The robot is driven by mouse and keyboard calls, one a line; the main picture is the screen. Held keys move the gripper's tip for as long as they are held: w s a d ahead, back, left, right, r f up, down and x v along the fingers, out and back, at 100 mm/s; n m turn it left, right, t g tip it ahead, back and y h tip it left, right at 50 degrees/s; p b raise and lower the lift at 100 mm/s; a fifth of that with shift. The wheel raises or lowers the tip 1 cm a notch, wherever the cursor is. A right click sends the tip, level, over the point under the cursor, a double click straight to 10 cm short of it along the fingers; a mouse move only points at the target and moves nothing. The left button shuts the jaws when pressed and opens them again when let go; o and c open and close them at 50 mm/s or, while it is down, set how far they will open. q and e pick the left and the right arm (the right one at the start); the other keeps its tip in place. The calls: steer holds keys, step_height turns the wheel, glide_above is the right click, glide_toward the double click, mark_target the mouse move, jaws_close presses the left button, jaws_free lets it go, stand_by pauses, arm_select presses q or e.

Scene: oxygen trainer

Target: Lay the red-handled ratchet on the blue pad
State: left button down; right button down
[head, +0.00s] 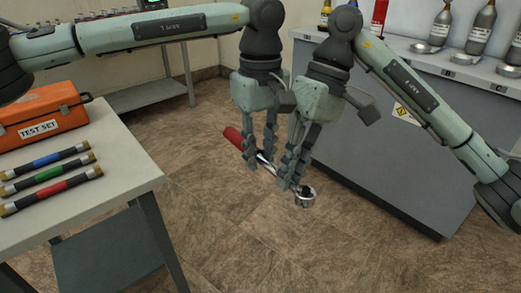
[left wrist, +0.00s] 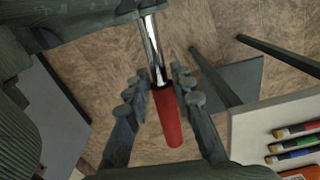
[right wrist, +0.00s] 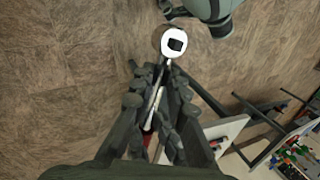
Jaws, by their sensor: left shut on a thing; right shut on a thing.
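The red-handled ratchet (head: 233,138) is in mid-air above the floor between my arms, tilted with its metal head (head: 305,198) lower right in the head view. My left gripper (head: 259,160) is shut on it near the handle end; the left wrist view shows the red handle (left wrist: 168,118) and bright shaft (left wrist: 153,50) between the fingers. My right gripper (head: 291,180) is shut on the shaft nearer the head; the right wrist view shows the round head (right wrist: 174,42) beyond the fingers. The fingers partly hide the shaft. I see no blue pad in these views.
A pale table (head: 128,158) at left bears an orange test set case (head: 42,120) and three rods with blue, green and red bands (head: 48,172). A grey cabinet (head: 355,135) with several cylinders on top stands at right. Open tiled floor lies below the grippers.

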steer(key=c, duration=1.6)
jaws_free()
steer(key=shift+s+a, duration=0.15)
steer(key=shift+a, duration=0.1)
steer(key=shift+o, duration=0.8)
steer(key=shift+d, duration=0.1)
